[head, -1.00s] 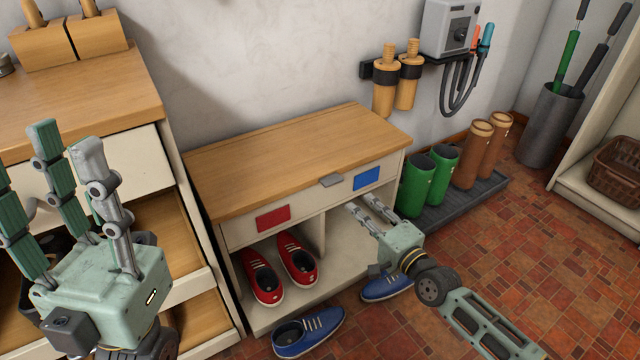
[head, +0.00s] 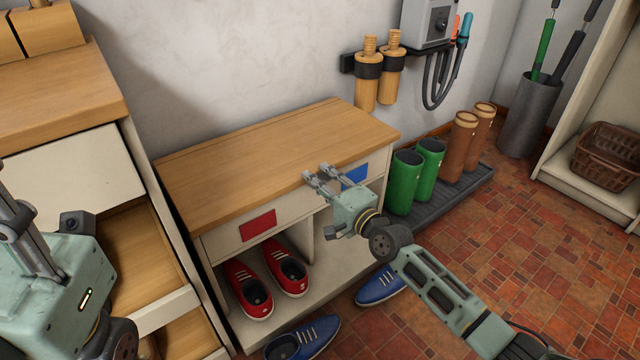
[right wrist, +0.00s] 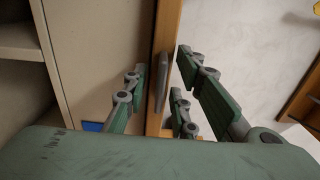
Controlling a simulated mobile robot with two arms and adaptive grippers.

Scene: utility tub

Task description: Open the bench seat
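The bench seat (head: 275,150) is a wooden lid on a white cabinet, and it lies closed. Its grey handle tab on the front edge is mostly hidden by my right gripper in the head view, but the handle (right wrist: 162,82) shows in the right wrist view. My right gripper (head: 318,178) is open at the front edge of the lid. In the right wrist view its fingers stand on both sides of the handle, apart from it. My left gripper (head: 20,235) is at the lower left, partly cut off, and its fingertips are out of frame.
Red shoes (head: 268,278) stand in the bench's left cubby. Blue shoes (head: 305,338) lie on the floor in front. Green boots (head: 405,180) and brown boots (head: 462,145) stand on a dark tray right of the bench. A drawer unit (head: 75,185) is close on the left.

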